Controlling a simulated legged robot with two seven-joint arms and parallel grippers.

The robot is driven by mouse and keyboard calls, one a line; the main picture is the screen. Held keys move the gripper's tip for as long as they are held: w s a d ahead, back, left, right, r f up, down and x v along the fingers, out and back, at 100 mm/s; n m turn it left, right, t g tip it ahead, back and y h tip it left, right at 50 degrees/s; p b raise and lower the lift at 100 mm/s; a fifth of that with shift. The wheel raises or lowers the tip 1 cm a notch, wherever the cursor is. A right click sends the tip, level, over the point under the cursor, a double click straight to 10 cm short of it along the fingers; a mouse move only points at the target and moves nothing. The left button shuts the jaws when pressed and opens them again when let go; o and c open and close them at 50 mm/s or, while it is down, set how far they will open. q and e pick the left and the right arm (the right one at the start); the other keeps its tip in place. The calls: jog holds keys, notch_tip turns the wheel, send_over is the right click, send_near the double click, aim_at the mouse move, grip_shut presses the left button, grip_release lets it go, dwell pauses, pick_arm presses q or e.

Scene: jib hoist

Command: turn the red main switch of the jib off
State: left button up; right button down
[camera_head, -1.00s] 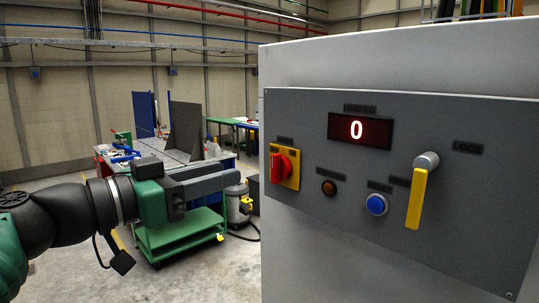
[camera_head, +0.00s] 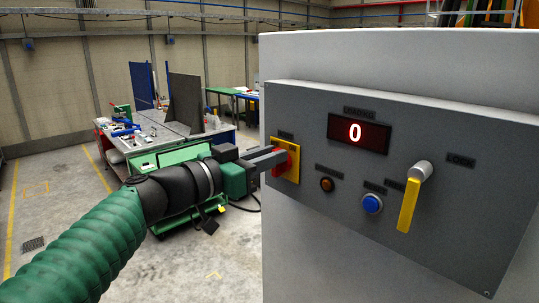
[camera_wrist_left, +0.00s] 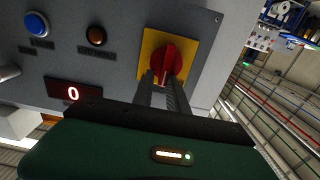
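The red main switch (camera_head: 281,161) is a rotary knob on a yellow square plate (camera_head: 294,167) at the left end of the grey panel. My left gripper (camera_head: 272,157) is right in front of it, and its fingers partly cover the knob. In the left wrist view the fingers (camera_wrist_left: 162,84) are apart, with their tips at the near edge of the red knob (camera_wrist_left: 166,56) and part of its grip bar showing between them. I cannot tell whether they touch it. My right gripper is out of view.
The panel (camera_head: 330,210) also carries a display (camera_head: 358,133) reading 0, an orange lamp (camera_head: 326,184), a blue button (camera_head: 372,204) and a yellow lever (camera_head: 408,205) to the right of the switch. A workbench (camera_head: 165,140) stands behind my arm.

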pick_arm(q)
jog(key=shift+c, duration=1.1)
jog(key=shift+w+a+f, duration=0.15)
jog(key=shift+w+a, duration=0.05)
jog(key=shift+a, duration=0.05)
grip_shut()
jog(key=shift+d, duration=0.1)
jog(key=shift+w+a+f+n+b, duration=0.35)
jog(key=shift+n+b, duration=1.1)
jog(key=shift+n, duration=1.55)
jog(key=shift+w+a+f+n+b, duration=0.2)
jog(key=shift+f+n+b, duration=0.35)
jog(key=shift+n+b, duration=1.7)
jog(key=shift+w+a+f+n+b, duration=0.25)
jog(key=shift+f+n+b, duration=0.35)
jog(key=shift+n, duration=3.15)
jog(key=shift+r, duration=0.1)
